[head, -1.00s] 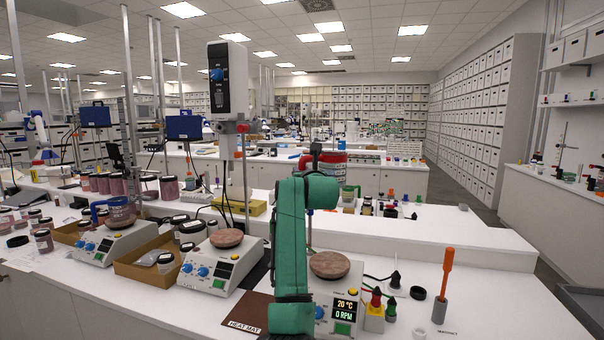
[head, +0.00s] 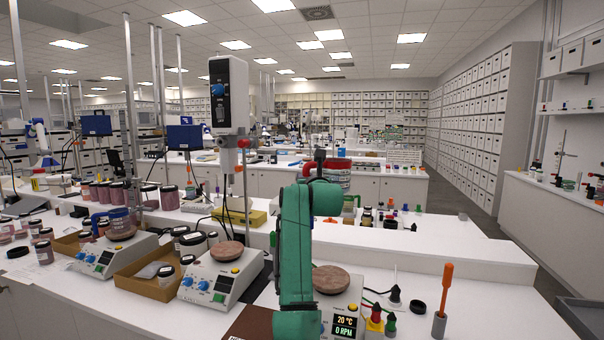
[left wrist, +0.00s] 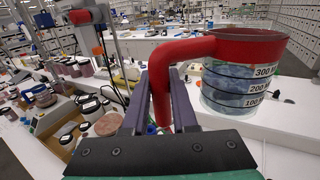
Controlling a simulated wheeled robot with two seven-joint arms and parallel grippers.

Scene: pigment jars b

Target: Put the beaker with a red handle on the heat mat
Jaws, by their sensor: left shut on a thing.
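The beaker with a red handle (head: 337,178) is held up in the air above the bench. It shows large in the left wrist view (left wrist: 240,88), clear, with a red rim and volume marks, and looks roughly upright. My left gripper (left wrist: 160,105) is shut on its red handle (left wrist: 182,50), which passes down between the two fingers. In the head view my green arm hides the fingers and part of the handle. The brown heat mat (head: 250,324) lies flat at the bottom of the head view, partly cut off and partly behind my arm. My right gripper is not seen.
Hotplate stirrers stand left (head: 117,257), middle (head: 222,275) and right (head: 345,318), close around the mat. A blue-handled beaker (head: 118,226) sits on the left one. A tall overhead stirrer (head: 229,95) rises behind the middle one. An orange-handled tool (head: 446,285) stands at right.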

